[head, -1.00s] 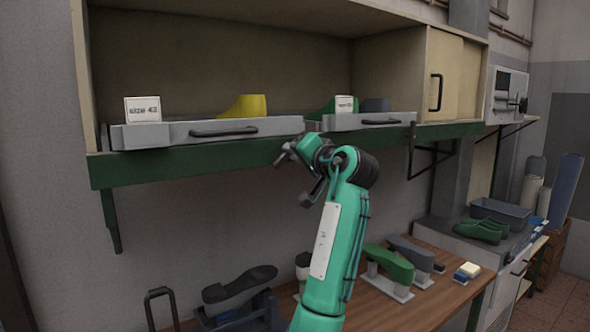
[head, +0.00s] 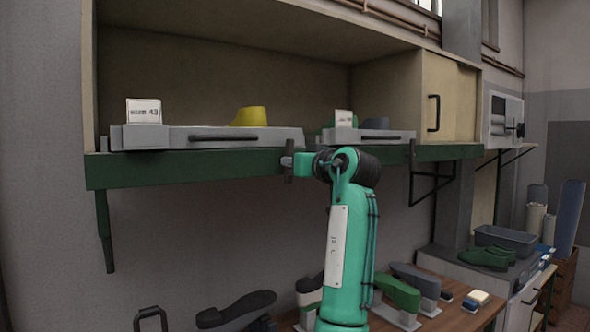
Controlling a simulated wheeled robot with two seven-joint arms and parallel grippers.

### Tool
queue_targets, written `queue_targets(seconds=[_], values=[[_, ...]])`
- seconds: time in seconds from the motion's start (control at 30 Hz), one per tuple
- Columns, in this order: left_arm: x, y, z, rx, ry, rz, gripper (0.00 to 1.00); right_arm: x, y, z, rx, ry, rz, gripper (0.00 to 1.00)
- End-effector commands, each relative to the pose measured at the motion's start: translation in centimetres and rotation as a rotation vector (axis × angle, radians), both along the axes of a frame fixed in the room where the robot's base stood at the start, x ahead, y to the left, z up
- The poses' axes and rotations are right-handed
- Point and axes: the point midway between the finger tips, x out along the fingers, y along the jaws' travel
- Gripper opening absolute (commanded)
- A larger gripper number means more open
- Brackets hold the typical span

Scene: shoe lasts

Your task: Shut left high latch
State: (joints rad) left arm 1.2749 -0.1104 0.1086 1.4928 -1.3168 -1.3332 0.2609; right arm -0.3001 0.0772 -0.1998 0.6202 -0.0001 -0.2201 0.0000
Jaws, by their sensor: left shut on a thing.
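My left gripper (head: 288,165) is at the front of the green shelf edge, beneath the right end of the left grey drawer (head: 250,137). It points left and is shut on a small dark upright piece, seemingly the left high latch (head: 289,148); the jaws hide much of it, so its exact position is unclear. A similar dark upright bar (head: 412,150) stands at the right end of the right grey drawer (head: 350,136). Both drawers have black handles. My right gripper is out of view.
A yellow shoe last (head: 249,117) and a size card (head: 144,111) show above the left drawer. A cupboard door (head: 441,95) is at the right. Below, a workbench (head: 455,312) holds several lasts, including a green one (head: 398,291). The wall under the shelf is clear.

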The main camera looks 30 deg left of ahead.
Motion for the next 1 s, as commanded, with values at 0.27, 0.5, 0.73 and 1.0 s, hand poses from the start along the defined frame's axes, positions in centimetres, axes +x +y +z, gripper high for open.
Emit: queue_targets(seconds=[0.27, 0.5, 0.73, 1.0], values=[[0.08, 0.02, -0.31, -0.031, -0.06, 0.0, 0.0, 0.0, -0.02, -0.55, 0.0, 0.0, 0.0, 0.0], [0.07, 0.03, -0.27, -0.035, -0.069, 0.0, 0.0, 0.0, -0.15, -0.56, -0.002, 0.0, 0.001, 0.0], [0.07, 0.03, -0.27, -0.035, -0.069, 0.0, 0.19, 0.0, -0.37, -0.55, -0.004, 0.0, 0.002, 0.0], [0.03, 0.02, -0.13, -0.032, -0.07, 0.0, 0.39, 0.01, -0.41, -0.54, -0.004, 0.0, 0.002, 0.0]])
